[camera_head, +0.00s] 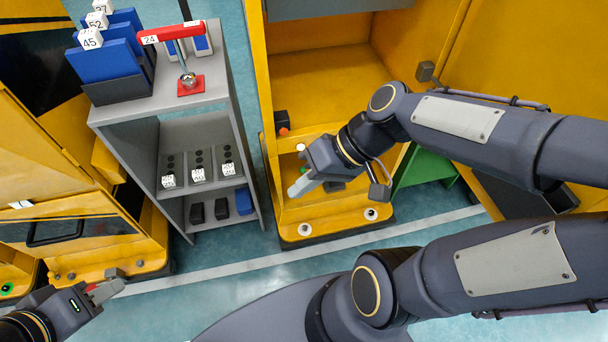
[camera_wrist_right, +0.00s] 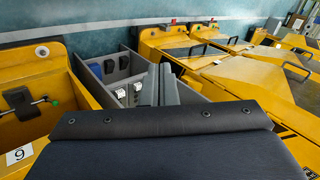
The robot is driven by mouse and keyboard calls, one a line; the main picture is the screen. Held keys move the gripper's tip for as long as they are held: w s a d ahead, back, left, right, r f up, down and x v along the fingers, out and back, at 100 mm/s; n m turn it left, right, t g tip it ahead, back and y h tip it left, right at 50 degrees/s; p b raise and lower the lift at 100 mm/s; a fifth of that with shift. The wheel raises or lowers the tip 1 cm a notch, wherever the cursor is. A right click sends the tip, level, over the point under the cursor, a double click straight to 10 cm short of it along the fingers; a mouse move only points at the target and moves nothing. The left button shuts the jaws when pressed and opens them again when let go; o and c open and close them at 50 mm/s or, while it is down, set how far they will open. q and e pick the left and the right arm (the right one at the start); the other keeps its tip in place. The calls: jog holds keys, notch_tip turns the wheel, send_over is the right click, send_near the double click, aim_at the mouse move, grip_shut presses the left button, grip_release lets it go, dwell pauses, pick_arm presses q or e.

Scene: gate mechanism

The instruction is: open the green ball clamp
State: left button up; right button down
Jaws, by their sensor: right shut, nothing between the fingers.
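The green ball clamp shows in the right wrist view at the left: a dark clamp body (camera_wrist_right: 18,100) with a thin metal rod ending in a small green ball (camera_wrist_right: 55,103), inside a yellow housing. My right gripper (camera_head: 297,188) is shut and empty in front of the yellow cabinet in the head view. Its fingers also show in the wrist view (camera_wrist_right: 160,86), to the right of the clamp and apart from it. In the head view my right gripper largely hides the clamp area. My left gripper (camera_head: 108,290) is at the lower left, far from the clamp; its finger gap is unclear.
A dark block with a red ball (camera_head: 284,131) sits on the cabinet. Blue-green floor (camera_head: 230,285) lies open in front.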

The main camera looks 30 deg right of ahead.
jog(key=w+d+f+m+t+y+b, duration=0.1)
jog(key=w+f+m+t+y+b, duration=0.55)
jog(key=w+f+b, duration=1)
jog(key=w+d+f+m+t+h+b, duration=0.1)
jog(key=w+d+f+m+t+h, duration=0.3)
jog(key=f, duration=0.5)
jog(key=w+d+f+m+t+h+b, duration=0.15)
jog(key=w+d+f+m+t, duration=0.35)
jog(key=f, duration=0.5)
jog(key=s+d+f+m+h+b, duration=0.1)
jog(key=d+f+m+h+b, duration=0.2)
jog(key=f+h, duration=0.5)
jog(key=s+d+f+m+h+b, duration=0.1)
jog(key=d+f+m+h, duration=0.35)
jog(key=f, duration=0.75)
jog(key=shift+n, duration=0.5)
jog(key=w+b, duration=0.1)
jog(key=w, duration=0.1)
jog(key=w+d+b, duration=0.1)
jog(key=w, duration=0.2)
jog(key=w+d+b, duration=0.1)
jog(key=w, duration=0.1)
jog(key=shift+w+d+r+b, duration=0.15)
jog(key=shift+w+r+b, duration=0.05)
jog(key=shift+w+b, duration=0.15)
jog(key=shift+w+d+r, duration=0.1)
jog(key=shift+w+r, duration=0.05)
jog(key=shift+w, duration=0.55)
jog(key=shift+d, duration=0.1)
